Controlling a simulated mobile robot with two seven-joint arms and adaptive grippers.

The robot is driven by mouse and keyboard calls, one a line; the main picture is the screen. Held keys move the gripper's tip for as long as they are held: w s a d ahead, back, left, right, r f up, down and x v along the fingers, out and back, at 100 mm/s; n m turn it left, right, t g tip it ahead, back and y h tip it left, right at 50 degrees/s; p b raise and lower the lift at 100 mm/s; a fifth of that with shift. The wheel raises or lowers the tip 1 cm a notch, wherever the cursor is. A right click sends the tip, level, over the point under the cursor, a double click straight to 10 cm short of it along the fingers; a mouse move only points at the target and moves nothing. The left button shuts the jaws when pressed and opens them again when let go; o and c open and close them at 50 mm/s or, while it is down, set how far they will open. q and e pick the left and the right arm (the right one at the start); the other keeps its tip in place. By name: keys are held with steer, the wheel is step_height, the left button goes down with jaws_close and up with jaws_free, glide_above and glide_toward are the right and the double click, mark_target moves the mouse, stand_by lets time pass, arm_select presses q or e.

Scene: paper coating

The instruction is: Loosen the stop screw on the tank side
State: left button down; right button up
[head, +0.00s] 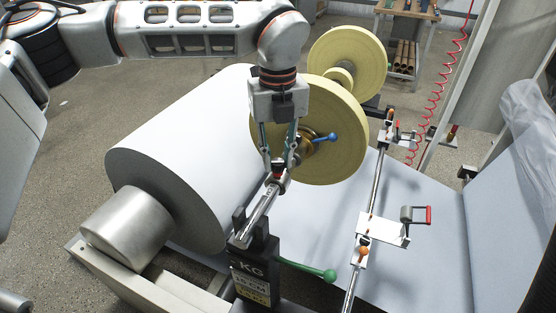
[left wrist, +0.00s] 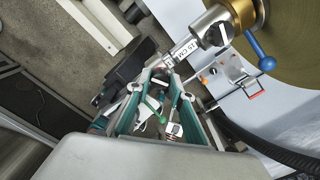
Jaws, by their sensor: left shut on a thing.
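My left gripper (head: 278,167) reaches down from above onto the near shaft (head: 262,212), in front of the yellow roll. Its fingertips are shut on a small dark and red stop screw (head: 278,175) at the collar on this shaft. The fingers hide most of the screw and collar. I cannot tell how far the screw is turned. My right gripper is not in view.
A large white paper roll (head: 190,150) lies left of the gripper. The yellow rolls (head: 340,150) with a blue lever (head: 325,138) stand close behind it. A green-knobbed lever (head: 328,275) is below. A rail (head: 378,190) with orange-knobbed stops (head: 364,252) runs on the right.

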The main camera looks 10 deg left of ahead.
mark_target(277, 161)
arm_select(q)
steer(key=n+b, duration=0.1)
steer(key=n, duration=0.4)
steer(key=shift+n, duration=2.7)
steer(key=shift+b, duration=0.3)
steer(key=c, duration=1.8)
jaws_free()
step_height(277, 161, up, 12)
steer(key=shift+r, duration=0.1)
